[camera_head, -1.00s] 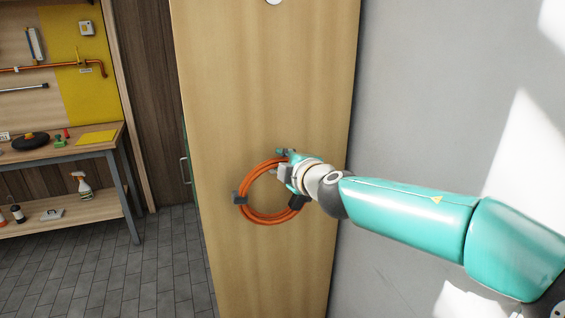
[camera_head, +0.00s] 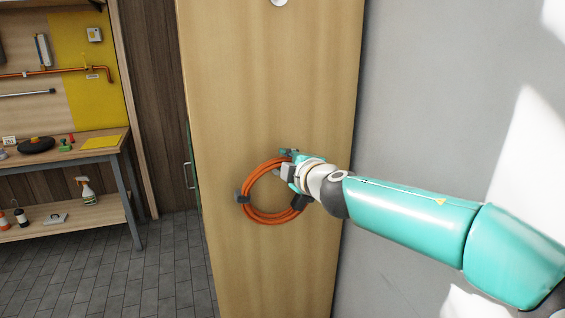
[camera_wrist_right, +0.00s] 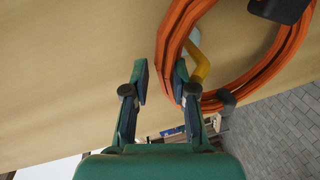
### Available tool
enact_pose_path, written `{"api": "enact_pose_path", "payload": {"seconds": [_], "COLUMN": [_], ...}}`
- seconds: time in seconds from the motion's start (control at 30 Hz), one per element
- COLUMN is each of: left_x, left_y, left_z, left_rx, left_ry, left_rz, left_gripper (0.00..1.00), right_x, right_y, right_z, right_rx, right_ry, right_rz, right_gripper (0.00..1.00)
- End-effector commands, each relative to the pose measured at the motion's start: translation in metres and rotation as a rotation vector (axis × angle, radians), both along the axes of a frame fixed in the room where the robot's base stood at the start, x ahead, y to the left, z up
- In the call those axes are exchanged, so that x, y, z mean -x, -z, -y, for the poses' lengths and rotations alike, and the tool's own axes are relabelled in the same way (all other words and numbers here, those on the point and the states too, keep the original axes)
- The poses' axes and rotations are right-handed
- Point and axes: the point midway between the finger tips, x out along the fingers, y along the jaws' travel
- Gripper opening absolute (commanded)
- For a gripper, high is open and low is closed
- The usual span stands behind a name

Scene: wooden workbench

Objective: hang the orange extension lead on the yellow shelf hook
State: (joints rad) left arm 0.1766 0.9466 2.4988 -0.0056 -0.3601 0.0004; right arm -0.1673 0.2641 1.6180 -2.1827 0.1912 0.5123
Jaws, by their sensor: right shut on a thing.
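The orange extension lead (camera_head: 249,207) is a coiled ring against the tall wooden panel, with a dark plug or strap at each side. My right gripper (camera_head: 289,163) is at the ring's upper right. In the right wrist view the lead (camera_wrist_right: 275,68) passes between the fingers of my right gripper (camera_wrist_right: 162,82), which is shut on it. The yellow hook (camera_wrist_right: 201,68) shows inside the ring there, close to the gripped strand; whether the lead rests on it I cannot tell. The hook is hidden in the head view. My left gripper is not in view.
The tall wooden panel (camera_head: 230,90) stands in front of me, with a grey wall (camera_head: 430,90) to its right. At the left is a workbench (camera_head: 60,158) with small items and a spray bottle (camera_head: 87,190) on its lower shelf. The tiled floor (camera_head: 150,265) between is clear.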

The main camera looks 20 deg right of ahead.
Motion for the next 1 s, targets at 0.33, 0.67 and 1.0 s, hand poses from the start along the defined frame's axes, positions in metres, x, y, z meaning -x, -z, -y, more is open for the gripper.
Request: {"api": "enact_pose_path", "payload": {"seconds": [0.33, 0.67, 1.0], "left_x": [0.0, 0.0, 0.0], "left_y": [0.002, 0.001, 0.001], "left_z": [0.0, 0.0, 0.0], "left_rx": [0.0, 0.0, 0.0], "left_ry": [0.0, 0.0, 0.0], "left_rz": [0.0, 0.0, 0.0], "left_gripper": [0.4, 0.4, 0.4], "right_x": [-0.003, 0.014, 0.081], "right_y": [0.021, 0.017, -0.007], "right_z": [0.0, 0.001, 0.003], "right_rx": [0.004, 0.004, 0.0], "right_ry": [0.001, 0.0, -0.002], "right_rz": [-0.034, -0.033, -0.009], "right_gripper": [0.46, 0.54, 0.55]}}
